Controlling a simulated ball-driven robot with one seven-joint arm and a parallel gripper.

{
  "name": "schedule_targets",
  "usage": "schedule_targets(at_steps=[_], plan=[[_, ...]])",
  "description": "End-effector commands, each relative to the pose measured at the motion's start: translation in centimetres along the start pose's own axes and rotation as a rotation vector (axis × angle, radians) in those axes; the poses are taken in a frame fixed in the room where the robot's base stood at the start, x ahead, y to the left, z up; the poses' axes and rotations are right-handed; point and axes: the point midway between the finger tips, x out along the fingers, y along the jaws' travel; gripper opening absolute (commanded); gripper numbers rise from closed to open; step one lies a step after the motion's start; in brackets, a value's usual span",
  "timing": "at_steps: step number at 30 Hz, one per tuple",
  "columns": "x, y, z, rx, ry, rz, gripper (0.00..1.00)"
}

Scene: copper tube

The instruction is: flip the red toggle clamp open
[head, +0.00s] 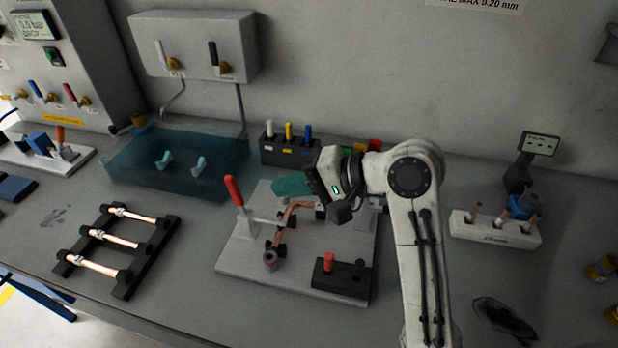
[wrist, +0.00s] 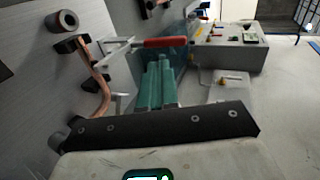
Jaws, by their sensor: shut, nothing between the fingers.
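The red toggle clamp's handle (head: 234,190) stands up, tilted slightly, at the left of a light grey fixture plate (head: 232,253). In the wrist view, the red handle (wrist: 166,42) lies across the picture just beyond the fingertips, with a metal arm to its left. A bent copper tube (head: 279,232) sits in the fixture beside the clamp. My gripper (head: 276,187) has teal fingers, over the plate to the right of the red handle, with a gap in the head view. In the wrist view the fingers (wrist: 158,68) are together and empty.
A black box with a red button (head: 328,263) sits at the plate's front right. A teal translucent tank (head: 130,160) stands behind left. A black rack (head: 128,272) holds copper tubes at left. A block with colored handles (head: 288,152) stands behind.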

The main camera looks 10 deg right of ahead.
Motion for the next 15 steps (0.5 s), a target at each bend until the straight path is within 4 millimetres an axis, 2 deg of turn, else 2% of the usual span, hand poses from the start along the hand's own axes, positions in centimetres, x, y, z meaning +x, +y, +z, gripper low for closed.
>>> schedule_targets(at_steps=[1,6,12,15], plan=[[1.1,0.0,0.1,0.0,-0.003,0.002,0.0],[4.0,-0.4,0.1,-0.002,-0.002,0.002,0.0],[6.2,-1.0,0.0,-0.001,-0.001,0.002,0.0],[6.7,-1.1,0.0,-0.001,0.0,0.001,0.0]])
